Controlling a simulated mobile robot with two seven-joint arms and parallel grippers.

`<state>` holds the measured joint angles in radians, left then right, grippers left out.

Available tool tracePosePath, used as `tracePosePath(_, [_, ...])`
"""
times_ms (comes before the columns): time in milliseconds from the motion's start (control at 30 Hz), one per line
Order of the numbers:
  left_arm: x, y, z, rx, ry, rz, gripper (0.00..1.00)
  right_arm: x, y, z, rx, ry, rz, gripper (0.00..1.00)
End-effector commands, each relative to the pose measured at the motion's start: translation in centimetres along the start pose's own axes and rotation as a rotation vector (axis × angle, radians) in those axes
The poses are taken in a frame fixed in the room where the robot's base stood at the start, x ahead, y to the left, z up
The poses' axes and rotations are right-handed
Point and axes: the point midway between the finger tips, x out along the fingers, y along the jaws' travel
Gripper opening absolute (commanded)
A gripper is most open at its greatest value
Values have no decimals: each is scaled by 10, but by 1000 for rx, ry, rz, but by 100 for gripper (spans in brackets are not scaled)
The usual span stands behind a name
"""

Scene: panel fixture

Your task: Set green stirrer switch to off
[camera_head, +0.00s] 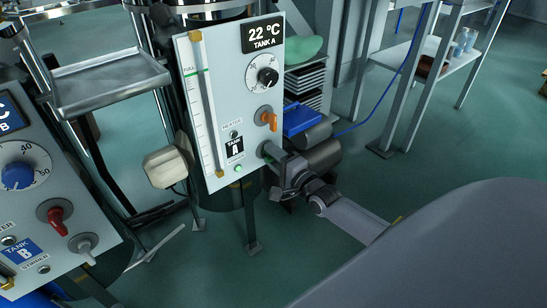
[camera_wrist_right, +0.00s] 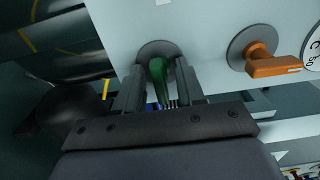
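The green stirrer switch (camera_wrist_right: 157,78) sits on a round grey base on the white Tank A panel (camera_head: 210,120). In the right wrist view its handle stands between the two fingers of my right gripper (camera_wrist_right: 160,90). The fingers straddle the handle, with a narrow gap showing beside it, so the gripper looks open. In the head view my right gripper (camera_head: 272,154) reaches the panel's lower right and largely hides the switch. A small green lamp (camera_head: 238,168) is lit left of it. My left gripper is not in view.
An orange switch (camera_head: 268,118) sits above the gripper on the same panel, also in the right wrist view (camera_wrist_right: 268,64). The Tank B panel (camera_head: 50,215) with red and grey switches stands at left. A blue box (camera_head: 303,119) and dark cylinders lie right of Tank A.

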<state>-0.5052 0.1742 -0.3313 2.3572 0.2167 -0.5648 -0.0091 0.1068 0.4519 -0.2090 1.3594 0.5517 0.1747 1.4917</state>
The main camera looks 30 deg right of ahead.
Motion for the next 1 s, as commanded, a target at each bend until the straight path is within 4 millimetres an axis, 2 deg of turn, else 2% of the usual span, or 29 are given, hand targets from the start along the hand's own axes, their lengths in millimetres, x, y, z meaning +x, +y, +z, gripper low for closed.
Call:
tracePosePath(67, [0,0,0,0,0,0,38,0,0,0,0,0,0,38])
tracePosePath(100, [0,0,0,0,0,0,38,0,0,0,0,0,0,25])
tracePosePath(167, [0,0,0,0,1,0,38,0,0,0,0,0,0,6])
tracePosePath(200, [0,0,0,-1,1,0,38,0,0,0,0,0,0,0])
tracePosePath(633, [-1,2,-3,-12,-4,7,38,0,-1,0,-59,0,1,0])
tracePosePath(1000, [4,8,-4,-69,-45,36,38,0,-2,0,-338,1,1,0])
